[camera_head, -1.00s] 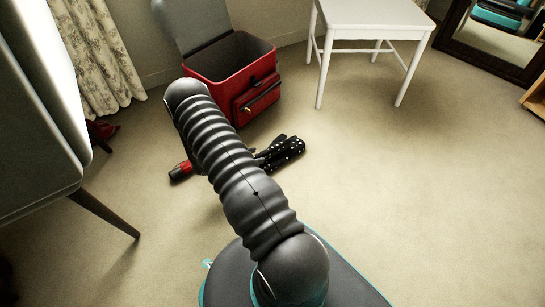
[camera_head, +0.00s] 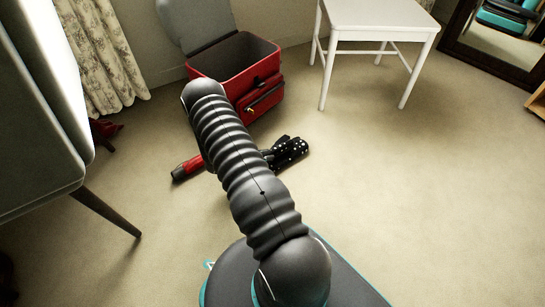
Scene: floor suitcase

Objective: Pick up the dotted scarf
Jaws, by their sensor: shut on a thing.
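The dotted scarf (camera_head: 290,149), black with white dots, is a small bundle in the middle of the camera_head view, in front of the red suitcase. My gripper (camera_head: 269,154) is at the scarf's left side, mostly hidden behind my dark ribbed arm. What shows of it is dark against the dark cloth, and it is shut on the scarf. I cannot tell whether the scarf is clear of the floor.
The red suitcase (camera_head: 241,95) stands open behind my arm, its grey lid raised. A red and black cylindrical object (camera_head: 187,168) lies left of my arm. A white table (camera_head: 378,14) stands at the back, a grey chair (camera_head: 38,110) at left. The carpet at right is clear.

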